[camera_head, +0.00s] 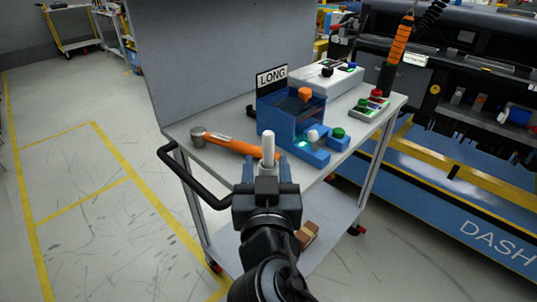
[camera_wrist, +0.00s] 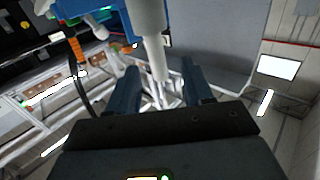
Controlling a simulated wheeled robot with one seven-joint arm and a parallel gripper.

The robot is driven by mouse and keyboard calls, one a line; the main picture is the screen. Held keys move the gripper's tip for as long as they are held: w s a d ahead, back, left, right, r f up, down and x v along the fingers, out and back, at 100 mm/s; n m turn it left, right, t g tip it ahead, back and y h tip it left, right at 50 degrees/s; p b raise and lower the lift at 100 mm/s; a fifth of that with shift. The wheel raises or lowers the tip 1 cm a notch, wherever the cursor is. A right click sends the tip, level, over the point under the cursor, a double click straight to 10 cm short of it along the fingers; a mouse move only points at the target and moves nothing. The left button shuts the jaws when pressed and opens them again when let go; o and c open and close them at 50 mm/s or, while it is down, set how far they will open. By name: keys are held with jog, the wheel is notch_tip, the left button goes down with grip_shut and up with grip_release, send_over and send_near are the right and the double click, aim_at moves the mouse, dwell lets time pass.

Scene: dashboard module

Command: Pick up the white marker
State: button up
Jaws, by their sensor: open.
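The white marker (camera_head: 268,148) stands about upright at the front edge of the cart in the head view, directly beyond my gripper (camera_head: 267,167). In the wrist view the white marker (camera_wrist: 148,30) comes down from the top, and its narrower end lies between the two dark fingers of my gripper (camera_wrist: 160,72). The fingers are apart, with a gap on both sides of the marker. What supports the marker is hidden behind my gripper.
An orange-handled hammer (camera_head: 232,144) lies left of the marker on the grey cart top (camera_head: 220,121). A blue fixture (camera_head: 296,124) with a LONG sign (camera_head: 272,77) stands behind it to the right. A button box (camera_head: 369,108) sits farther right. A black cart handle (camera_head: 185,180) curves at front left.

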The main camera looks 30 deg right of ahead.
aim_at(268, 150)
jog(key=x, duration=0.1)
jog(key=p+x, duration=0.1)
jog(key=x, duration=0.3)
jog(key=shift+d+r+p, duration=0.25)
jog(key=shift+p, duration=0.1)
jog(key=shift+w+d+f, duration=0.1)
jog(key=shift+w+d, duration=0.05)
jog(key=shift+w, duration=0.25)
grip_shut()
notch_tip(268, 150, up, 10)
jog(key=shift+p, duration=0.3)
